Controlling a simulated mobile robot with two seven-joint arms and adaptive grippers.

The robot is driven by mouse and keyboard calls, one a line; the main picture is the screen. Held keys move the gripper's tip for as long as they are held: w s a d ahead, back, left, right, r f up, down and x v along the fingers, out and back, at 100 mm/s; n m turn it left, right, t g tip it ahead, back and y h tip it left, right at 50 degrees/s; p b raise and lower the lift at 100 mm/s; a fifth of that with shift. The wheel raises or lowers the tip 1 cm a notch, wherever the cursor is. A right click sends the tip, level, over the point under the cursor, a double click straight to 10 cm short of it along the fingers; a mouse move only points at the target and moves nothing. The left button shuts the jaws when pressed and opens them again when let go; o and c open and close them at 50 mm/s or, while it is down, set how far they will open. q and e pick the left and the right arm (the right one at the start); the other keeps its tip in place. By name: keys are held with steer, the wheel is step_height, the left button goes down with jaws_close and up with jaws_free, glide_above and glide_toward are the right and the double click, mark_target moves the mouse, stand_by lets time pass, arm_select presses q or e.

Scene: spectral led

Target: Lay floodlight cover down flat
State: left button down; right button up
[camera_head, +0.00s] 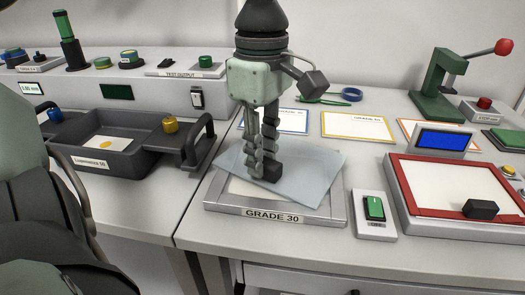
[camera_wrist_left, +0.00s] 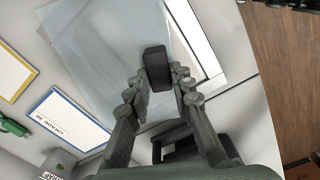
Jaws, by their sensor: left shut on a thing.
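The floodlight cover (camera_head: 318,181) is a clear bluish sheet with a dark block handle (camera_head: 272,170). My left gripper (camera_head: 262,165) points down and is shut on that handle. The cover is over the grey-framed GRADE 30 panel (camera_head: 277,215), turned askew to it, with a corner past the frame on the right. It looks roughly level; whether it touches the panel I cannot tell. In the left wrist view the handle (camera_wrist_left: 157,68) sits between the fingertips, with the clear sheet (camera_wrist_left: 105,50) beyond it.
A red-framed panel (camera_head: 397,185) with a dark block (camera_head: 482,209) lies at right. A green switch box (camera_head: 375,212) stands between the panels. A dark tray (camera_head: 75,133) is at left. Bordered cards (camera_head: 357,125), a green press (camera_head: 437,90) and blue tape (camera_head: 351,94) are behind.

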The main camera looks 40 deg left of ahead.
stand_by(0.3)
arm_select(q)
steer(key=c, duration=1.3)
jaws_free()
steer(key=shift+c, duration=0.2)
arm_select(e)
steer(key=shift+w+r, duration=0.25)
steer(key=shift+r, duration=0.15)
arm_select(q)
steer(key=shift+r, duration=0.1)
step_height(320, 180, up, 2)
steer(key=shift+w+r, duration=0.15)
steer(key=shift+r, duration=0.1)
step_height(320, 180, up, 10)
steer(key=shift+f, duration=0.25)
arm_select(e)
steer(key=shift+s+d+f, duration=0.1)
steer(key=shift+s+f, duration=0.2)
steer(key=shift+f, duration=0.3)
steer(key=shift+s+f, duration=0.3)
steer(key=shift+f, duration=0.25)
